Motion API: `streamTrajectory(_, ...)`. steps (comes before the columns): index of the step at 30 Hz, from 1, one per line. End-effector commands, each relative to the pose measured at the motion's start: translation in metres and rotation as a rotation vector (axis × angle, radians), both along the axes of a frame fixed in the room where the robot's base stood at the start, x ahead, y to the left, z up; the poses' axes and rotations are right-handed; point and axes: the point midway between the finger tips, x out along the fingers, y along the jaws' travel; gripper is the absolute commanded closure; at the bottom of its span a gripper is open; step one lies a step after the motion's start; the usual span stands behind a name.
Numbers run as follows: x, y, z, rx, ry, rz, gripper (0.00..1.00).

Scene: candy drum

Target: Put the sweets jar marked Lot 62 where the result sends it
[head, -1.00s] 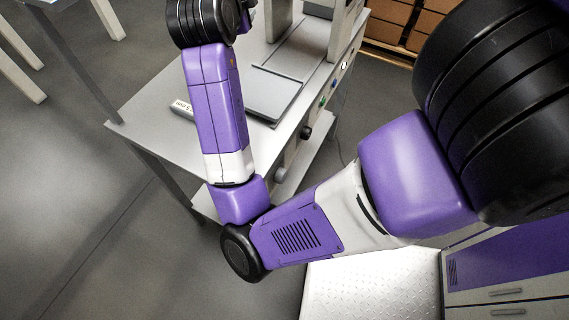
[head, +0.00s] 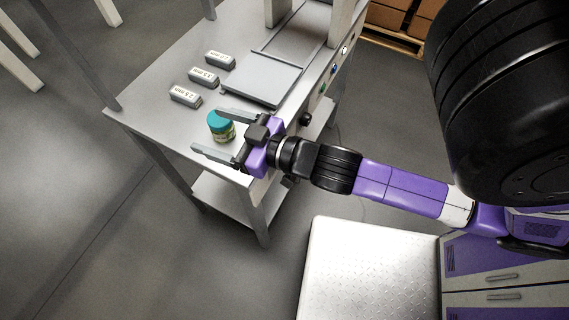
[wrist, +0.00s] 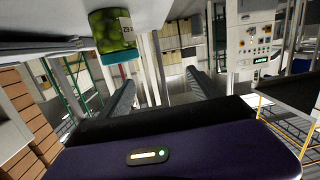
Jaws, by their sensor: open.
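The sweets jar (head: 222,131) has a teal lid and green sweets. It stands upright near the table's front corner. In the wrist view, which shows the scene upside down, the jar (wrist: 108,32) is at upper left with a white label that seems to read 62, partly cut off. My gripper (head: 207,130) is open and empty, its fingers pointing left over the table around the jar's position in the head view. In the wrist view the jar lies off to the side of one finger, not centred between the fingers of my gripper (wrist: 160,77).
Three grey blocks with mm labels (head: 186,97) stand in a row behind the jar. A flat grey plate (head: 262,84) lies to their right, before a machine frame with coloured buttons (head: 333,69) on the table's side. The table's left part (head: 148,104) is clear.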

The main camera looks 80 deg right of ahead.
Motion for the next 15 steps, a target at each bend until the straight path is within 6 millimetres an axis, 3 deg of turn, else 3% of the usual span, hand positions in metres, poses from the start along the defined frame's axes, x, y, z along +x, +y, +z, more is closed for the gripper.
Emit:
streamTrajectory(3, -0.045, 0.039, -0.023, 0.001, 0.068, 0.093, 0.26)
streamTrajectory(9, -0.115, 0.096, -0.033, 0.032, 0.123, 0.189, 0.26)
streamTrajectory(15, -0.155, 0.122, -0.026, 0.059, 0.142, 0.204, 0.26)
